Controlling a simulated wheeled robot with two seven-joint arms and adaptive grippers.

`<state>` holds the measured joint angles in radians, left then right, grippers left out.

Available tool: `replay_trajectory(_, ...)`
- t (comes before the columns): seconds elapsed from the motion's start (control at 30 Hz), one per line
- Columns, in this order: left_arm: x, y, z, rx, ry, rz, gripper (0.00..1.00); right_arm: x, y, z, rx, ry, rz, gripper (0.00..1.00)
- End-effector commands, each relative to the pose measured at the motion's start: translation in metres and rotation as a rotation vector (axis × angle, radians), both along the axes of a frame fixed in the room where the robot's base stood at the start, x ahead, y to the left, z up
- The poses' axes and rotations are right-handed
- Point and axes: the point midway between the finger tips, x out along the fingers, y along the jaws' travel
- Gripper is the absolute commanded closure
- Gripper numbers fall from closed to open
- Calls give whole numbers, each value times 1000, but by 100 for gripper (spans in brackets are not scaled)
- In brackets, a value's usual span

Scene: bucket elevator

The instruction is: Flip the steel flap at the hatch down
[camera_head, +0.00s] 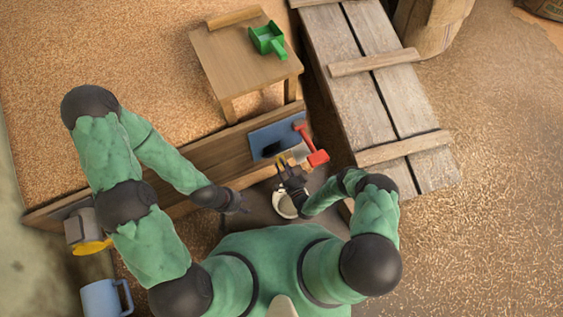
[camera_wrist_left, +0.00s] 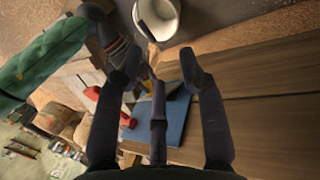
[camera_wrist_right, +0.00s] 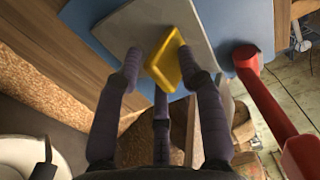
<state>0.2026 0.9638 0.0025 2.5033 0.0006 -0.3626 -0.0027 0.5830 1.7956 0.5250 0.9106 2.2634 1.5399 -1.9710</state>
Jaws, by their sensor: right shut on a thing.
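The steel flap (camera_wrist_right: 140,22) is a grey plate with a yellow tab (camera_wrist_right: 170,58), in front of the blue hatch panel (camera_head: 270,139). In the right wrist view it covers part of the panel (camera_wrist_right: 88,22). My right gripper (camera_head: 284,165) is shut on the yellow tab, with its fingers on both sides of it. The flap's exact tilt is hard to tell. My left gripper (camera_head: 243,209) is empty, its fingers spread apart, to the left of the hatch. In the left wrist view the blue panel (camera_wrist_left: 176,125) lies beyond its fingers.
A red lever (camera_head: 317,157) stands close at the right of the hatch. A white bucket (camera_head: 284,206) is below my right gripper. A wooden board (camera_head: 160,176) runs left from the hatch. A small table (camera_head: 235,62) holds a green scoop (camera_head: 267,40). A plank ramp (camera_head: 350,80) lies right.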

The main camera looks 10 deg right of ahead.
Motion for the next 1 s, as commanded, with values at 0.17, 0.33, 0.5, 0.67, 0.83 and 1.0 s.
replay_trajectory(0.17, 0, 0, -6, 0, 0, 0, 60, -2, -2, -15, -9, 25, -2, 100)
replay_trajectory(0.33, 0, 0, -7, 0, 0, 0, 60, -2, -3, -15, -10, 23, -2, 100)
replay_trajectory(0.5, 0, 0, -7, 0, 0, 0, 60, -1, -3, -15, -13, 20, -1, 100)
replay_trajectory(0.67, 0, 0, -7, 0, 0, 0, 60, -1, -3, -15, -13, 19, -1, 100)
replay_trajectory(0.83, 8, 0, -10, 13, -11, 3, 100, 0, -4, -15, -15, 18, -1, 100)
replay_trajectory(1.0, 42, 0, -19, 72, -62, 11, 100, 0, -4, -14, -15, 18, -1, 100)
